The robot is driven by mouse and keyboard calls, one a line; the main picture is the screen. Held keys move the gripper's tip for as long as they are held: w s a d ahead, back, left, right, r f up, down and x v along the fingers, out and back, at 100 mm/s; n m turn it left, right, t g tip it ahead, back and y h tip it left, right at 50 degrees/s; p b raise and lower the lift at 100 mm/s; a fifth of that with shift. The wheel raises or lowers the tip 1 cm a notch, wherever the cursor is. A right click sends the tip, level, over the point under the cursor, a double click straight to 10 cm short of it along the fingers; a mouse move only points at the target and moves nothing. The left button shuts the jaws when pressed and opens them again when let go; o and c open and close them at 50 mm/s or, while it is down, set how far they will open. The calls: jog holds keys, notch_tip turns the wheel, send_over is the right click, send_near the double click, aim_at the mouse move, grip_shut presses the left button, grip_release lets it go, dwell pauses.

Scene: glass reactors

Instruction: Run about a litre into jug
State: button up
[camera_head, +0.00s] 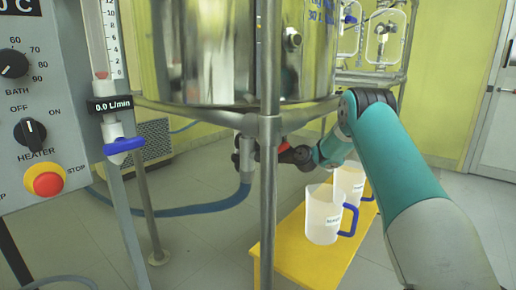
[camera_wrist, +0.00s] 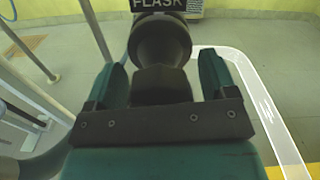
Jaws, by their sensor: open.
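Two translucent jugs with blue handles stand upright on a yellow stool (camera_head: 297,250): a front jug (camera_head: 322,222), with a label too small to read, and a back jug (camera_head: 347,180) partly hidden behind it. A steel vessel (camera_head: 210,50) hangs above, with an outlet fitting (camera_head: 246,155) underneath. My gripper (camera_head: 300,156) is beside this outlet, behind a frame post. In the wrist view my gripper (camera_wrist: 160,72) is open, its fingers either side of a dark round knob (camera_wrist: 160,38) below a "FLASK" label (camera_wrist: 158,4). I cannot tell whether the fingers touch it.
A blue hose (camera_head: 205,209) runs left from the outlet. A control panel (camera_head: 40,110) with a red stop button (camera_head: 44,180) stands at left. A flow meter display (camera_head: 110,106) reads 0.0 L/min. Open floor lies around the stool.

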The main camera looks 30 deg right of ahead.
jog(key=c, duration=0.9)
jog(key=n+p, duration=0.3)
jog(key=shift+r+n, duration=0.15)
jog(key=shift+n, duration=0.25)
jog(key=n+p, duration=0.1)
jog(key=n, duration=0.4)
jog(key=shift+p, duration=0.35)
jog(key=n, duration=0.4)
jog(key=n+b, duration=0.2)
jog(key=n, duration=0.7)
jog(key=shift+n+b, duration=0.4)
